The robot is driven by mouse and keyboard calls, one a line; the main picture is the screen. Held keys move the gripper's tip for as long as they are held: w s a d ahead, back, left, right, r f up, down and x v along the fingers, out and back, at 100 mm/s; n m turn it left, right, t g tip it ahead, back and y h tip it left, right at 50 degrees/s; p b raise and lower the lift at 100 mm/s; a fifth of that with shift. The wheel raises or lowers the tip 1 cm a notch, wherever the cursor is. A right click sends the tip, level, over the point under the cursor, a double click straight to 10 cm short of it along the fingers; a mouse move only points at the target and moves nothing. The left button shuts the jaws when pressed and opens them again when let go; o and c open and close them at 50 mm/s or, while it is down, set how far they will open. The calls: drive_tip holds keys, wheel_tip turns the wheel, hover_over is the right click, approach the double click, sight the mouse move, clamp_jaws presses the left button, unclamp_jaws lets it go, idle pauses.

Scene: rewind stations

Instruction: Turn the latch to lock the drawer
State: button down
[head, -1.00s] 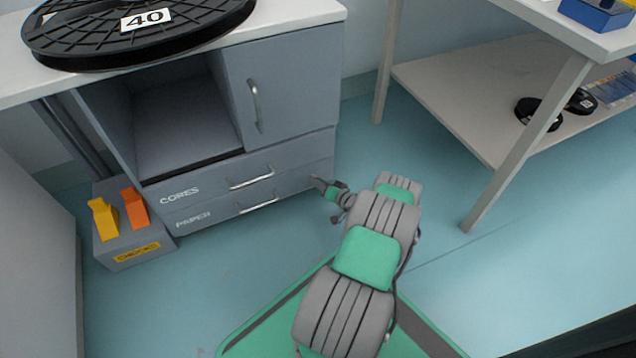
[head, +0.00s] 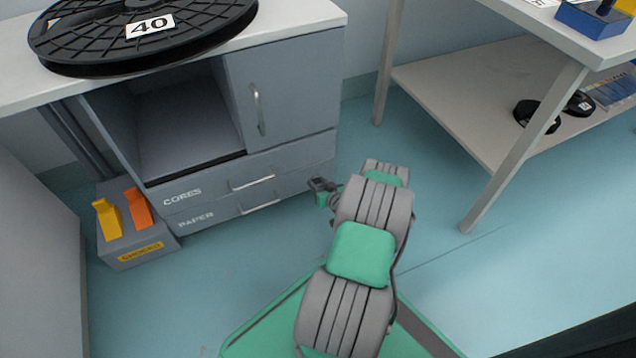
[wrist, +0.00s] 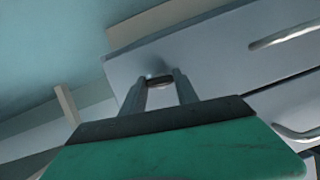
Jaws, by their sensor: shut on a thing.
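The grey drawer unit has a drawer marked CORES (head: 210,187) above one marked PAPER (head: 225,208). Both drawer fronts look closed. My gripper (head: 318,184) is at the right end of these fronts in the head view. In the wrist view my gripper (wrist: 160,82) has its two fingers against a drawer front (wrist: 205,65), shut on a small grey piece, the latch (wrist: 160,83). Most of the latch is hidden by the fingers, and its angle cannot be told. In the head view the latch cannot be made out.
A cupboard door with a handle (head: 258,108) and an open bay (head: 185,120) are above the drawers. A black reel (head: 150,30) lies on the worktop. A chocks box (head: 130,240) stands left. A table leg (head: 520,150) stands right. The floor between is clear.

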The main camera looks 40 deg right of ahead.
drive_tip(key=shift+a+n+h, duration=0.1)
drive_tip(key=shift+n+h, duration=0.2)
drive_tip(key=shift+n, duration=0.3)
drive_tip(key=c, duration=0.9)
unclamp_jaws()
drive_tip(key=p+v, duration=0.3)
drive_tip(key=v, duration=0.4)
drive_tip(key=shift+s+a+r, duration=0.15)
drive_tip(key=shift+s+r, duration=0.05)
drive_tip(key=shift+s, duration=0.1)
